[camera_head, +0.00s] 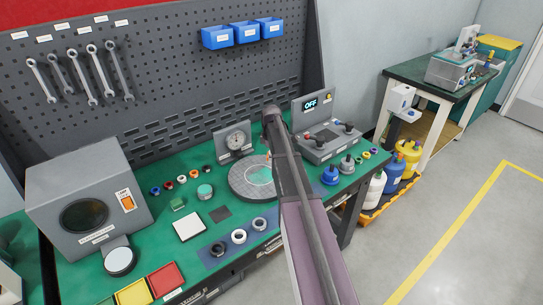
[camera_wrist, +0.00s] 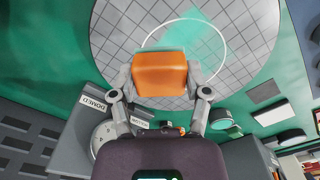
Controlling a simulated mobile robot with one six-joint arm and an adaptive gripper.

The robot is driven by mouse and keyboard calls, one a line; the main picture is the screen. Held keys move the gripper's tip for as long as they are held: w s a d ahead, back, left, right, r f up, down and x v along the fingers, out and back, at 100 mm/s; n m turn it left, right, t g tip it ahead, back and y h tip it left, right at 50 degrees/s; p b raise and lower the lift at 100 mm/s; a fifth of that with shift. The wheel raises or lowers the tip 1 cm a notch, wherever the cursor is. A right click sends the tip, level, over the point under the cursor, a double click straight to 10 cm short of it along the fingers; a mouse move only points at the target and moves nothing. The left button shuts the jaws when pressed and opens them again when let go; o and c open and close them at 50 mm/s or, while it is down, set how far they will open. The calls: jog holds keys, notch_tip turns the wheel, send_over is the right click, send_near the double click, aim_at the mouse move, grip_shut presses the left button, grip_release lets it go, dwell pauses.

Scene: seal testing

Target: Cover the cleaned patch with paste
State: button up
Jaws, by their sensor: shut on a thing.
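The round grey plate (camera_wrist: 110,45) has a grid of lines and a thin white circle (camera_wrist: 224,42). A translucent teal smear (camera_wrist: 190,32) lies over part of the circle's inside and reaches past its edge at the top. My gripper (camera_wrist: 160,78) is shut on an orange block (camera_wrist: 160,70), which is held between both fingers and hides part of the plate; whether it touches the plate I cannot tell. In the head view the round plate (camera_head: 240,181) lies on the green bench, with my arm passing in front of its right side and the gripper hidden.
A dial gauge (camera_head: 236,141) stands behind the plate. A control box (camera_head: 325,135) reading OFF is to its right, with blue (camera_head: 330,175) and grey (camera_head: 347,165) pots before it. A white square (camera_head: 189,227) and several rings lie left and in front.

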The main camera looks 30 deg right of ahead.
jog(key=shift+r, duration=0.1)
jog(key=shift+r+p, duration=1.45)
jog(key=shift+p, duration=0.1)
jog(key=s+a+f+b, duration=0.1)
jog(key=s+a, duration=0.3)
jog(key=a, duration=0.6)
jog(key=shift+s, duration=0.15)
